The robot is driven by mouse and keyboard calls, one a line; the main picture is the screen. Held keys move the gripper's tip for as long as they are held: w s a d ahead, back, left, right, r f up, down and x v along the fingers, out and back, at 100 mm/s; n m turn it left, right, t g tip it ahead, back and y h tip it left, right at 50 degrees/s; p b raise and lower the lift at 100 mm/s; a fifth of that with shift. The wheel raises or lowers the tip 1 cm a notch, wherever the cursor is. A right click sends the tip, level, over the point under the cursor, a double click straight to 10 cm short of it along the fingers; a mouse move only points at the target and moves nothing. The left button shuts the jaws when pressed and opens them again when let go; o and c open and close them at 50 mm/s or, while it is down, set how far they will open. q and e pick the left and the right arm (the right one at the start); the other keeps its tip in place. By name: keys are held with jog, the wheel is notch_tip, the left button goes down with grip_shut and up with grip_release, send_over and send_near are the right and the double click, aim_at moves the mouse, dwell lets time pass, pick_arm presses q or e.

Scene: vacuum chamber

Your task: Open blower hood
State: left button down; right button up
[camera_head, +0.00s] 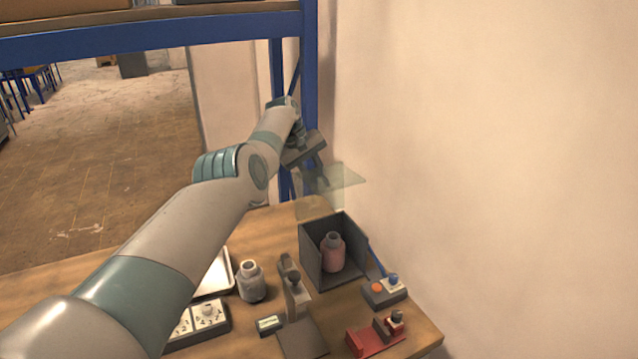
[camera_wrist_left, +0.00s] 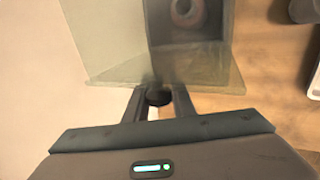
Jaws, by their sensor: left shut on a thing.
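The blower hood is a clear greenish panel (camera_head: 345,178), raised above a dark grey open box (camera_head: 312,258) on the table. A pink bottle (camera_head: 332,253) stands inside the box. My left gripper (camera_head: 318,178) is at the hood's edge, above and behind the box. In the left wrist view, my left gripper (camera_wrist_left: 158,97) is shut on a small dark knob (camera_wrist_left: 158,96) at the near edge of the hood (camera_wrist_left: 115,50). The bottle (camera_wrist_left: 185,12) shows there from above, partly cut off by the frame edge. My right gripper is not in view.
A control block with an orange button (camera_head: 377,287) stands right of the box. A red fixture (camera_head: 375,338), a grey stand (camera_head: 297,300), a grey bottle (camera_head: 251,282) and a white tray (camera_head: 217,275) are on the table. A blue rack post (camera_head: 309,60) and the wall are close by.

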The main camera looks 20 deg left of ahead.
pick_arm(q)
jog(key=c, duration=1.7)
grip_release()
jog(key=shift+s+f, duration=0.1)
jog(key=shift+f, duration=0.1)
jog(key=shift+c, duration=0.2)
jog(key=shift+o, duration=1)
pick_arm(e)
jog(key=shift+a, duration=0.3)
pick_arm(q)
jog(key=shift+r, duration=0.3)
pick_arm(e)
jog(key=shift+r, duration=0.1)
pick_arm(q)
jog(key=shift+a+r+p, duration=0.3)
jog(key=shift+r+p, duration=0.1)
jog(key=shift+r, duration=0.3)
jog(key=b+v, duration=0.4)
jog(key=v, duration=1.1)
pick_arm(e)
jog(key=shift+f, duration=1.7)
pick_arm(q)
jog(key=shift+s+r, duration=0.1)
jog(key=shift+r, duration=0.05)
